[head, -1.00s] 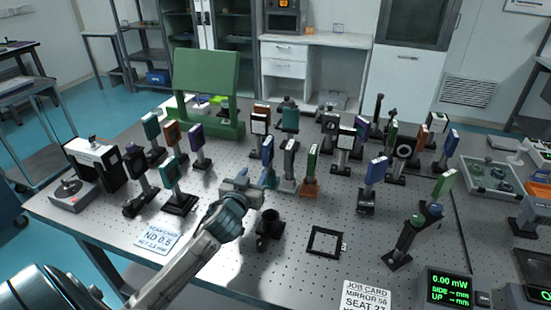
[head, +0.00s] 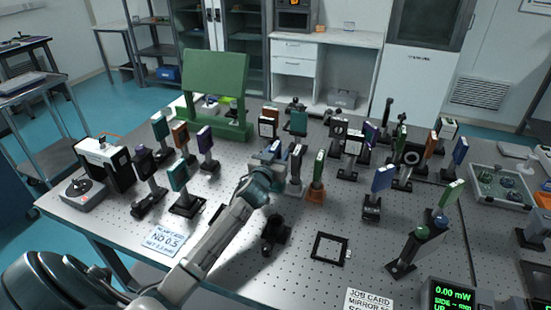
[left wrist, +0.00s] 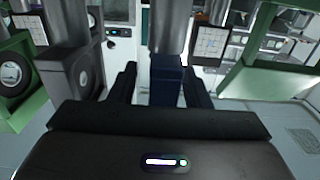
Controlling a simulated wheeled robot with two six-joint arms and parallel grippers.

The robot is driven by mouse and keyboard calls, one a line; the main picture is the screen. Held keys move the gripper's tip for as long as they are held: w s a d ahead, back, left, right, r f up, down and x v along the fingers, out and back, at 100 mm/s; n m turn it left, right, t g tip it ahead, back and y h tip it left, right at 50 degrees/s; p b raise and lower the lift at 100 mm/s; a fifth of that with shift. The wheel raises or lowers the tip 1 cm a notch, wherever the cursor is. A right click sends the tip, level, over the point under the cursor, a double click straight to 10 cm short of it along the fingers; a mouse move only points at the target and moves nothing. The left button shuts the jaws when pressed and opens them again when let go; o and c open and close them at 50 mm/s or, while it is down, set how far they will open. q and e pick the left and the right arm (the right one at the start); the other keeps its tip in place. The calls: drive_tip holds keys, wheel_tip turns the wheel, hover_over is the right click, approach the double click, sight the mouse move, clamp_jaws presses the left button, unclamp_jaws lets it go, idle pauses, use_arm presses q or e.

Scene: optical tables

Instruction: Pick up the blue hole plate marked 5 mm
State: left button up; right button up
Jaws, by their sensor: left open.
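Several blue plates on posts stand on the optical table; the 5 mm mark is too small to read on any of them. My left gripper (head: 268,163) reaches over the table to a blue plate (head: 277,147), which it mostly hides in the head view. In the left wrist view the two dark fingers of my open left gripper (left wrist: 163,85) stand on either side of a dark blue plate (left wrist: 166,88). I cannot tell whether they touch it. Other blue plates stand to the right (head: 383,177) and far right (head: 460,150). My right gripper is not in view.
A black square frame (head: 330,249) lies in front. A green stand (head: 215,80) rises behind.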

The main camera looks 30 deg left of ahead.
use_arm(q)
drive_tip(key=shift+w+a+f, duration=0.1)
drive_tip(key=shift+w+a, duration=0.05)
drive_tip(key=shift+w, duration=0.25)
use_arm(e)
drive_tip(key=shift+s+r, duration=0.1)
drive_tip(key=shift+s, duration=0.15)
use_arm(q)
drive_tip(key=shift+s, duration=0.1)
drive_tip(key=shift+c, duration=0.4)
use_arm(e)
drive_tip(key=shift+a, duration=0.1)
use_arm(q)
clamp_jaws()
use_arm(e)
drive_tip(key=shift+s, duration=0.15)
